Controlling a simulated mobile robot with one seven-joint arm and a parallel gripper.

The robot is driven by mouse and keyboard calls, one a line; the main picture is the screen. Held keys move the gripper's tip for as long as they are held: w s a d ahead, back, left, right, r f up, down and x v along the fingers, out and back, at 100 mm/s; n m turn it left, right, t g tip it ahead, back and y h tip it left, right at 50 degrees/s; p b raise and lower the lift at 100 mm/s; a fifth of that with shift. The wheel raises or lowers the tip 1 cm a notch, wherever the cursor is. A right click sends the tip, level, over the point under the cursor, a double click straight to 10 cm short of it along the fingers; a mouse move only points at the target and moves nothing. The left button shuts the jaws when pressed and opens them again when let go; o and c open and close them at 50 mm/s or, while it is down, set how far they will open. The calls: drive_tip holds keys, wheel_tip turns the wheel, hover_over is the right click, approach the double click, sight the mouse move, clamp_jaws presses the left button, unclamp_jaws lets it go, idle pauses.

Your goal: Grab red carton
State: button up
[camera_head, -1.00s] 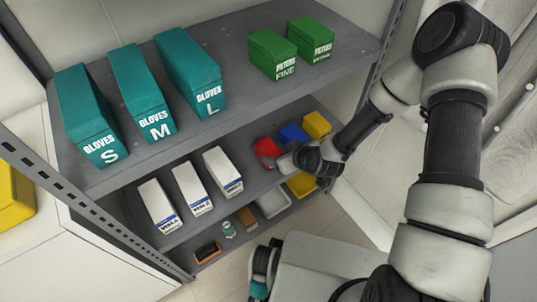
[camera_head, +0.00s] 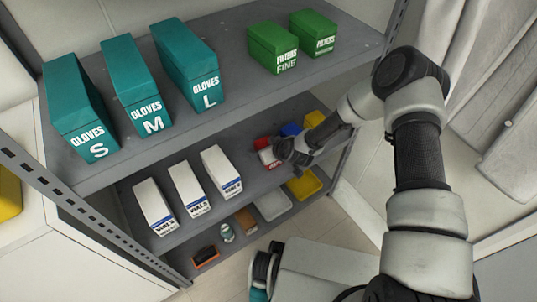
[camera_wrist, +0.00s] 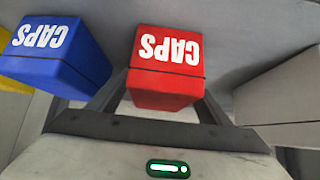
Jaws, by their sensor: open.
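The red carton (camera_wrist: 166,60), marked CAPS, stands in the middle of the wrist view. It also shows on the middle shelf in the head view (camera_head: 263,143), partly hidden by my gripper (camera_head: 280,150). My gripper is open, and in the wrist view its two fingers (camera_wrist: 162,97) lie on either side of the carton's near end. I cannot tell whether either finger touches it.
A blue CAPS carton (camera_wrist: 58,55) stands close on the left in the wrist view, with a yellow carton (camera_head: 314,118) beyond it. White cartons (camera_head: 221,171) share the shelf. Glove boxes (camera_head: 187,65) and green filter boxes (camera_head: 272,48) stand above. A yellow bin (camera_head: 304,184) sits below.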

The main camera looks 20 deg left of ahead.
drive_tip(key=shift+c, duration=0.2)
drive_tip(key=c, duration=1.2)
drive_tip(key=shift+o, duration=0.2)
